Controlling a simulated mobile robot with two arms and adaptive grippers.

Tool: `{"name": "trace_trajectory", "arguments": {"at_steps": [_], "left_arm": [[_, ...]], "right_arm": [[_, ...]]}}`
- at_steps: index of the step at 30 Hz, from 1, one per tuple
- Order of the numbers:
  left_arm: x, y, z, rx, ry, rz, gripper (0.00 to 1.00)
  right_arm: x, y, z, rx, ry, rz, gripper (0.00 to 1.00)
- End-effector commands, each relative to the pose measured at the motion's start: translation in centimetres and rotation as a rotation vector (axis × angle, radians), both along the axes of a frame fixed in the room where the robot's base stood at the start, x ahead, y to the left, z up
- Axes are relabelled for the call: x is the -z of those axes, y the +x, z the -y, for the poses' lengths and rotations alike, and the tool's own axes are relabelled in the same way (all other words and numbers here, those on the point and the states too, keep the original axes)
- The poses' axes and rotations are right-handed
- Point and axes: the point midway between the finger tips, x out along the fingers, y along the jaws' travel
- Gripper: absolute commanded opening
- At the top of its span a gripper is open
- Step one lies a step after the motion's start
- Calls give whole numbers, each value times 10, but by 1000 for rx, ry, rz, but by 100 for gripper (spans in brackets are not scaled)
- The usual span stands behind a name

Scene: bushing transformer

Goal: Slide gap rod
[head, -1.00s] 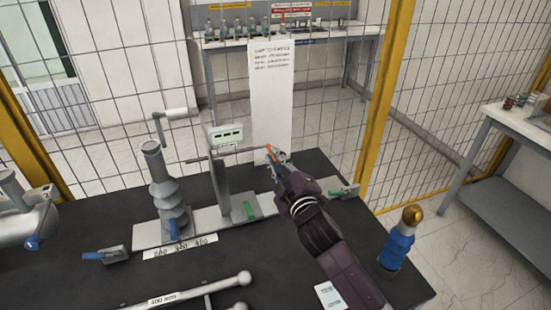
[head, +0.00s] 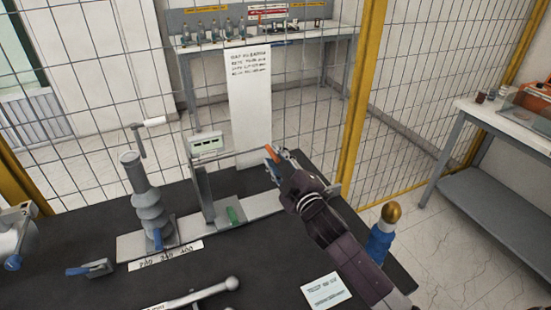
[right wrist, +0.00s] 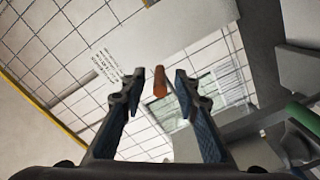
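The gap rod (head: 236,154) is thin and runs sideways through the top of a grey post (head: 203,192), below a small display box (head: 206,145). Its orange handle (head: 271,153) is at the right end. The handle also shows in the right wrist view (right wrist: 160,82), between my fingertips, with a gap visible on each side. My right gripper (head: 276,161) is open at the handle; its fingers also show in the right wrist view (right wrist: 159,84). My left gripper is not in view.
A blue bottle-like object with a gold top (head: 381,235) stands close to my right forearm. A white card (head: 325,291) and a grey ball-ended bar (head: 205,294) lie in front. A wire fence (head: 305,90) stands behind the dark table (head: 235,265).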

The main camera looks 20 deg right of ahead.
Motion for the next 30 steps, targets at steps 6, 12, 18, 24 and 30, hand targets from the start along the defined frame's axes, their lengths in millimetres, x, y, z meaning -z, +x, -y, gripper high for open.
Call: {"name": "trace_trajectory", "arguments": {"at_steps": [6,12,18,24,30], "left_arm": [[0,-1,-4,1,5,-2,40],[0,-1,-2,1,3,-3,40],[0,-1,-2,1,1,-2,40],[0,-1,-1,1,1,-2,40],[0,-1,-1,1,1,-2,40]], "right_arm": [[-1,-2,0,0,0,1,29],[0,-25,1,-1,1,0,29],[1,-65,2,-1,1,-2,29],[1,-98,4,0,1,-2,29],[0,-116,4,0,1,0,29]]}}
